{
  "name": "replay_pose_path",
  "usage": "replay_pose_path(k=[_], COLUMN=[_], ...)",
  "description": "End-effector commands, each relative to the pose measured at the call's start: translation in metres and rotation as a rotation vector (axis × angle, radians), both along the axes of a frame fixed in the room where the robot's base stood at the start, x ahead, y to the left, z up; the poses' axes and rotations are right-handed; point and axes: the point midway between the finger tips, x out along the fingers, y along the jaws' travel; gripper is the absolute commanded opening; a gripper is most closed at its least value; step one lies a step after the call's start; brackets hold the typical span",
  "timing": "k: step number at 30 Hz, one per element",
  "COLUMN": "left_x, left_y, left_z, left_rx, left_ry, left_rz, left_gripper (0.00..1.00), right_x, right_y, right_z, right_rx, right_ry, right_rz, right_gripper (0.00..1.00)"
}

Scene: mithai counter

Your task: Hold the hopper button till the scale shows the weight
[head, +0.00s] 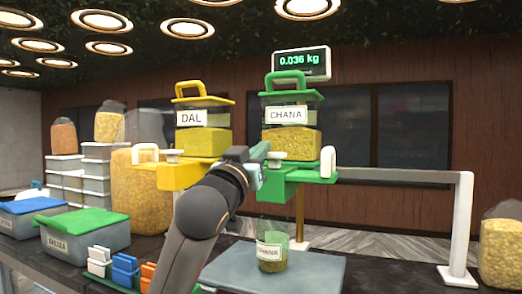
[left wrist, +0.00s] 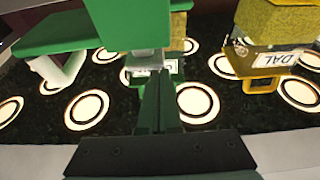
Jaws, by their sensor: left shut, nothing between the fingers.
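The green-lidded CHANA hopper (head: 291,140) stands on a green bracket (head: 305,175). Its white button (head: 277,155) shows at the front. My left gripper (head: 262,152) is shut and empty at the button; I cannot tell whether it presses. In the left wrist view the closed fingers (left wrist: 157,85) point up toward the button (left wrist: 143,54), overlapping its lower edge. The scale display (head: 302,61) reads 0.036 kg. A clear jar (head: 270,252) labelled CHANA stands on the grey scale plate (head: 325,270) below the hopper, with some chana low inside. My right gripper is out of view.
The yellow DAL hopper (head: 204,143) with its own button stands left of the CHANA hopper. A white frame (head: 460,220) carries the hoppers. Lidded boxes (head: 85,238), small colored holders (head: 124,268) and a grain sack (head: 150,200) stand at the left.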

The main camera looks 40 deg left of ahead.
Motion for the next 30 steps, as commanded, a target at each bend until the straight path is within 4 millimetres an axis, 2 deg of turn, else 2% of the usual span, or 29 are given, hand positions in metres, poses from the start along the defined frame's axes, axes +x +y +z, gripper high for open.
replay_pose_path(k=[3,9,30], left_x=[0.0,0.0,0.001], left_y=[0.0,0.0,0.0], left_z=[-0.003,-0.022,-0.022], left_rx=[0.0,0.0,-0.001], left_ry=[0.001,0.002,0.008], left_rz=[0.0,0.0,-0.001], left_gripper=[0.0,0.0,0.0], right_x=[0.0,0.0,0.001], right_y=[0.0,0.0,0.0], right_z=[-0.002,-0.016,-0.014], right_rx=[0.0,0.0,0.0], right_ry=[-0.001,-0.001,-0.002], right_rz=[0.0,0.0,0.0], right_gripper=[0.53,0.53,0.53])
